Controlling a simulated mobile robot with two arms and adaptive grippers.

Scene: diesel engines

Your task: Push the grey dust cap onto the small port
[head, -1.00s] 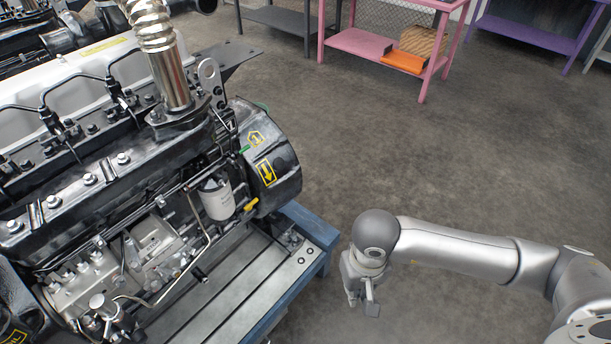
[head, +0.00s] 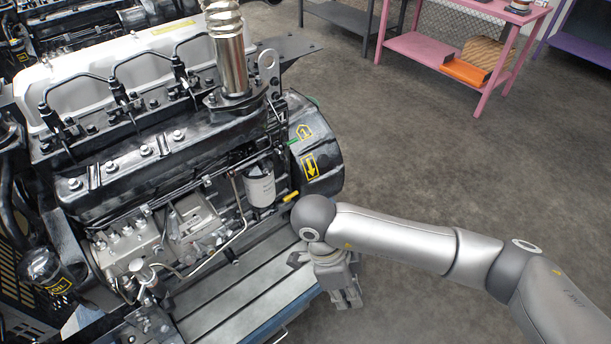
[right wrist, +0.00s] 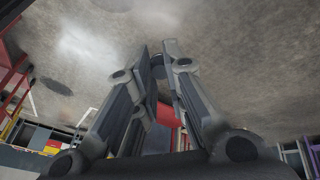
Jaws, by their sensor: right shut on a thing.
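My right gripper (head: 347,298) hangs fingers down beside the right end of the engine (head: 150,140), over the edge of the stand. In the right wrist view my right gripper (right wrist: 157,55) is shut on a small dark grey round thing, taken to be the grey dust cap (right wrist: 158,70); only part of it shows between the fingertips. The cap is too small to make out in the head view. The gripper is apart from the engine's side. I cannot pick out the small port for sure among the engine's fittings. My left gripper is not in view.
The engine rests on a blue-framed stand with grey slats (head: 235,293). A white filter (head: 260,186) and thin pipes stick out on its near side. A pink shelf (head: 425,48) stands at the back. The floor (head: 440,165) to the right is clear.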

